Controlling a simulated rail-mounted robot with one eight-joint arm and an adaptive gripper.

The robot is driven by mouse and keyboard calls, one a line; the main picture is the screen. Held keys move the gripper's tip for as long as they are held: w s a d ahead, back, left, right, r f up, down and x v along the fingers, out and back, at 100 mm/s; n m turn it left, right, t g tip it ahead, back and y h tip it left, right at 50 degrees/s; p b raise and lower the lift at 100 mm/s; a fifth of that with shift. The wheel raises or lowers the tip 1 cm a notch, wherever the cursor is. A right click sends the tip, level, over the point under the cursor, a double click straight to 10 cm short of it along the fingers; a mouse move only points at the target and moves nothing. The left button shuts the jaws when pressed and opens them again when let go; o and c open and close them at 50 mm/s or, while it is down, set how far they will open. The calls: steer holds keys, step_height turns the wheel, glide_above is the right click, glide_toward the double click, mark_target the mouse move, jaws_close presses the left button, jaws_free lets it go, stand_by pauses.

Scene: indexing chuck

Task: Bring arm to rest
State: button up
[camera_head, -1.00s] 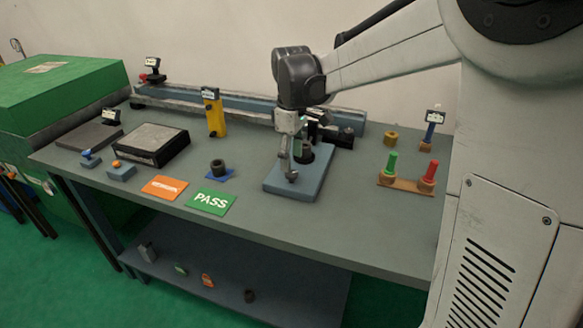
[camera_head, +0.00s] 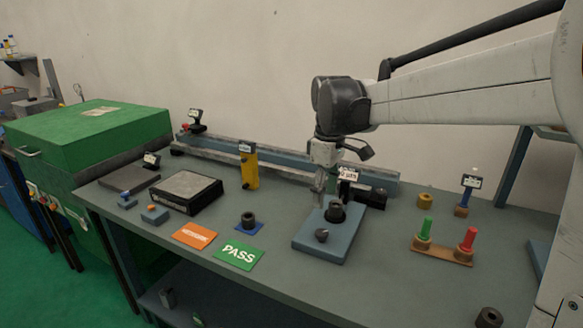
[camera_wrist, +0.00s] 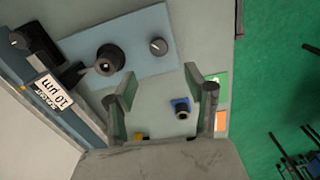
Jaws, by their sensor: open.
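My gripper (camera_head: 320,188) is open and empty, pointing down above the left rear side of the blue plate of the indexing chuck (camera_head: 312,250). The plate carries a dark round collar (camera_head: 336,212) and a small grey knob (camera_head: 322,235) near its front edge. The exact height of the fingertips is hard to tell.
A wooden rack (camera_head: 440,255) holds green and red plugs at right. A dark ring on a blue pad (camera_head: 249,222), a green PASS card (camera_head: 239,255) and an orange card (camera_head: 195,236) lie left of the plate. A yellow post (camera_head: 249,168) and a long rail stand behind.

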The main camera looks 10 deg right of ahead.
steer(key=s+f+m+t, duration=0.3)
steer(key=s+m+t, duration=0.3)
steer(key=s, duration=1.7)
steer(key=m, duration=0.2)
steer(key=shift+s+f+m+t, duration=0.15)
steer(key=shift+s+m+t, duration=0.15)
steer(key=shift+m, duration=0.1)
steer(key=shift+s+f+m, duration=0.3)
steer(key=shift+s+f, duration=0.1)
steer(key=shift+s, duration=0.05)
steer(key=shift+c, duration=0.2)
step_height(320, 180, up, 5)
steer(key=m+g+h+p, duration=0.2)
steer(key=m+g+h, duration=0.15)
steer(key=m, duration=0.45)
glide_above(322, 232)
steer(key=s+a, duration=0.4)
steer(key=shift+y, duration=0.25)
steer(key=b+x, duration=0.1)
steer(key=x, duration=1.3)
steer(key=shift+s+b, duration=0.15)
steer(key=shift+b, duration=0.15)
steer(key=shift+c, duration=0.2)
